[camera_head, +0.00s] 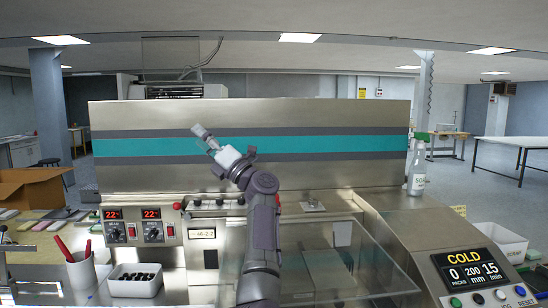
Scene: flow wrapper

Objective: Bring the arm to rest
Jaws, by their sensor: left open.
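My left arm rises from the bottom middle of the head view, in front of the steel flow wrapper (330,118) with its teal stripe. The left gripper (203,136) is at the raised end of the arm, pointing up and left in front of the stripe. It is open, small in the picture, and I see nothing held in it. My right gripper is not in view.
A clear cover (345,262) lies right of my arm. A control panel (480,275) reads COLD, and a spray bottle (417,172) stands behind it.

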